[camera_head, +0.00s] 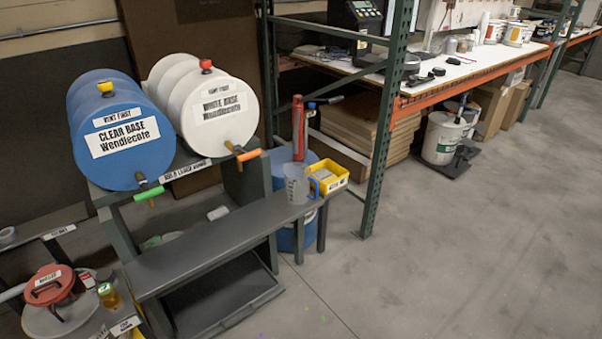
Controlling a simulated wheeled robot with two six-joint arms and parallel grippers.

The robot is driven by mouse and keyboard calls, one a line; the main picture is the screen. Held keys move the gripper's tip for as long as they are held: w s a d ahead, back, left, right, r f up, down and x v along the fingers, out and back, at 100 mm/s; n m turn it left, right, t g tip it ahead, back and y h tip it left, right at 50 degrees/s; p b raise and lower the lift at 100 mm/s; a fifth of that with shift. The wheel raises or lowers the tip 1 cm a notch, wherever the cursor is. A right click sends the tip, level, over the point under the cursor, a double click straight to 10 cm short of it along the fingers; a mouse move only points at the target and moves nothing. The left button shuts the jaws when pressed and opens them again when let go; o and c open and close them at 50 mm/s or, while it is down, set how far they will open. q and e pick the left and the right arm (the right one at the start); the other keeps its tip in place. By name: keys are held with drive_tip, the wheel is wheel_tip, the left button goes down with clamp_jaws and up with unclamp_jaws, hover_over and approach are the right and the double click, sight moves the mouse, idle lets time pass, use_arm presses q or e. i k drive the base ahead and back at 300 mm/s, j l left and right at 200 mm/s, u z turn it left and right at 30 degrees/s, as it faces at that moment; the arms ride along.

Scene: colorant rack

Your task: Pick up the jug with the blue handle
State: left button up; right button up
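The jug (296,186) is a clear, greyish measuring jug with a blue handle (315,188) on its right side. It stands upright at the right end of the dark grey shelf (215,240) in front of the drum rack. A yellow bin (328,177) is just behind and to the right of it, close to the handle. Neither of my grippers shows in the head view.
A blue drum (90,165) and a white drum (235,128) lie on the rack above the shelf, with taps pointing forward. A green rack post (383,140) stands right of the jug. A red-lidded container (48,283) is at lower left. Floor at right is clear.

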sight(297, 178)
drive_tip(key=i+l+u, duration=0.1)
drive_tip(key=i+l, duration=0.15)
drive_tip(key=i+l+u, duration=0.1)
drive_tip(key=l, duration=0.35)
drive_tip(key=i+l, duration=0.35)
drive_tip(key=i+l+u, duration=0.15)
drive_tip(key=l, duration=0.25)
drive_tip(key=i+l+u, duration=0.1)
drive_tip(key=i+l, duration=0.15)
drive_tip(key=l, duration=0.15)
drive_tip(key=i+l+u, duration=0.1)
drive_tip(key=l, duration=0.3)
drive_tip(key=i, duration=0.05)
